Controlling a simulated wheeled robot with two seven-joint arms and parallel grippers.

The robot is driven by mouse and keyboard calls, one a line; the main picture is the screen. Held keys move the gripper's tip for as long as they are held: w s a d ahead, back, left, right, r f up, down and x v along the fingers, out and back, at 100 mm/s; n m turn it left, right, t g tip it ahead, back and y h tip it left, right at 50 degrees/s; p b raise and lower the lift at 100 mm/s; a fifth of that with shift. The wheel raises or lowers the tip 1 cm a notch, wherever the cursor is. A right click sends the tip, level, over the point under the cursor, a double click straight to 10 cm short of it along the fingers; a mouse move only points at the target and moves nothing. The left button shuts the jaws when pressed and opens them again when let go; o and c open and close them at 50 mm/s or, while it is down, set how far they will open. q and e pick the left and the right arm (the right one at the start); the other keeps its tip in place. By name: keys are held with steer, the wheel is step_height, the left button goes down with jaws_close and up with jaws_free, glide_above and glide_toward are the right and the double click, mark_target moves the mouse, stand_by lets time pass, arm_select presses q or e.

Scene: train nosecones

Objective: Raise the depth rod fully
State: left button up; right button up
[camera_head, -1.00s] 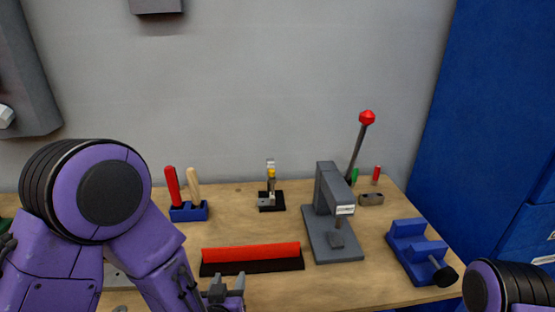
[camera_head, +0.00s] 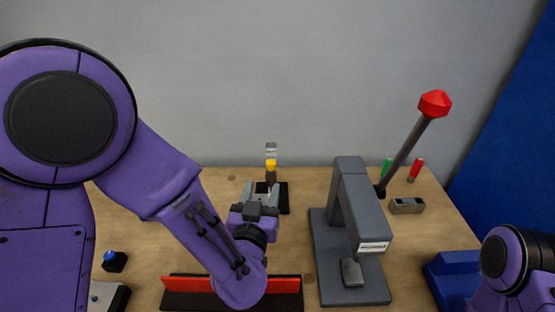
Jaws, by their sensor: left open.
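A small gauge-like fixture stands on a black base (camera_head: 285,199) near the back of the bench. It has a yellow piece (camera_head: 271,165) and a pale grey upright top (camera_head: 271,149). I cannot tell for certain which part is the depth rod. My left gripper (camera_head: 261,188) is open, its fingers pointing toward the fixture, just in front of it, and it hides the fixture's lower part. I cannot tell whether the fingers touch it. Only part of my right arm shows at the lower right; its gripper is out of view.
A grey press (camera_head: 347,200) with a red-knobbed lever (camera_head: 434,103) stands right of the fixture. A red bar on a black base (camera_head: 188,284) lies in front. A blue vise (camera_head: 455,268) is at right. A grey block (camera_head: 406,205) and green and red pieces sit behind.

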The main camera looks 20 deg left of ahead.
mark_target(270, 166)
arm_select(q)
steer(key=w, duration=0.3)
steer(key=w+a, duration=0.1)
steer(key=w, duration=0.7)
steer(key=shift+a+f+b, duration=0.2)
steer(key=shift+f+b, duration=0.15)
steer(key=shift+f, duration=0.05)
steer(key=shift+r, duration=0.1)
arm_select(e)
steer(key=shift+w+a+f, duration=0.1)
steer(key=shift+w+f, duration=0.3)
steer(key=shift+f, duration=0.3)
